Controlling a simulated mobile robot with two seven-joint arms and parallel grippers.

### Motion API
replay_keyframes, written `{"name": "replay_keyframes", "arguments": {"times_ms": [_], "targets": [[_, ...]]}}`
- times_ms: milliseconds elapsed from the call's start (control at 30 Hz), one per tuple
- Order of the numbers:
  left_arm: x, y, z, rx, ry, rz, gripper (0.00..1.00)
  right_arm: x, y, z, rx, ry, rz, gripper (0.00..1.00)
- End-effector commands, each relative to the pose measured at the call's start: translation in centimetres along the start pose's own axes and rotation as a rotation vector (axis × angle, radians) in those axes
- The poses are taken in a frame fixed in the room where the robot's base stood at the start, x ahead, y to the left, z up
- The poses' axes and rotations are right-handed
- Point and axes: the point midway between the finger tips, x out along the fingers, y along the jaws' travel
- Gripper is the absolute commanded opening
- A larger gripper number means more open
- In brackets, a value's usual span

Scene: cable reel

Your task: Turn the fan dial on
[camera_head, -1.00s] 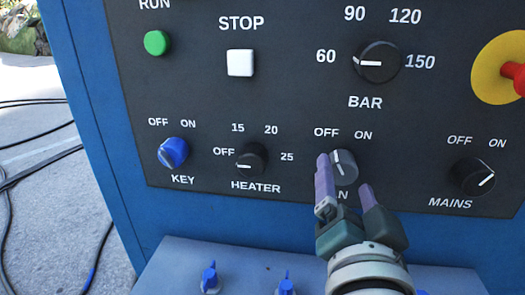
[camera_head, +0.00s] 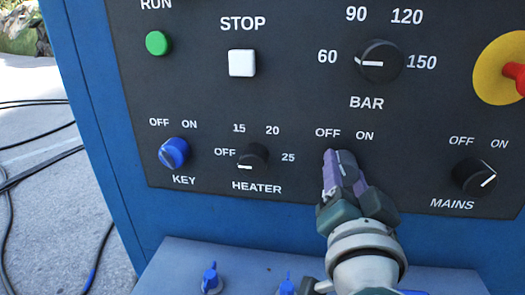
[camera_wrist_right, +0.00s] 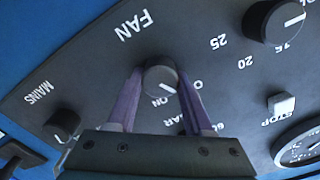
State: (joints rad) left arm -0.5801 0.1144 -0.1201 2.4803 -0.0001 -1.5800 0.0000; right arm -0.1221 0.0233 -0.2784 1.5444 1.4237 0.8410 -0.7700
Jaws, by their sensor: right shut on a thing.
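The fan dial (camera_head: 348,158) is a grey-black round knob at the lower middle of the dark panel, under the OFF and ON marks. My right gripper (camera_head: 345,162) is shut on it, with purple fingers on either side. In the right wrist view the fan dial (camera_wrist_right: 160,76) sits between the two fingertips (camera_wrist_right: 160,72). Its white line there points down and right, toward the partly hidden OFF mark. The fingers cover part of the knob and the FAN label in the head view. My left gripper is not in view.
The heater dial (camera_head: 252,158) and blue key switch (camera_head: 174,153) are to the left, the mains dial (camera_head: 473,177) to the right. The bar dial (camera_head: 379,62) is above. Blue handles (camera_head: 211,277) stand on the ledge (camera_head: 180,258) below.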

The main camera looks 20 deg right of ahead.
Motion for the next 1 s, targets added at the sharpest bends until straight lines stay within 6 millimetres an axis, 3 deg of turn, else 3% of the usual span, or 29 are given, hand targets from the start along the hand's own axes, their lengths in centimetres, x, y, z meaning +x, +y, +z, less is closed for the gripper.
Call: {"name": "replay_keyframes", "arguments": {"times_ms": [267, 667, 1000], "targets": [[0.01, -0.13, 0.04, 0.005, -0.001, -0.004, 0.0, -0.02, -0.01, 0.0, 0.0, 0.0, 0.0, 0.0], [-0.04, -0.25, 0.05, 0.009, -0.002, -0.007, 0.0, -0.04, 0.02, -0.01, 0.068, 0.0, 0.002, 0.0], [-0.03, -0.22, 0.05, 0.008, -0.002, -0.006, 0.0, -0.06, 0.09, 0.07, 0.328, -0.001, 0.002, 0.0]]}}
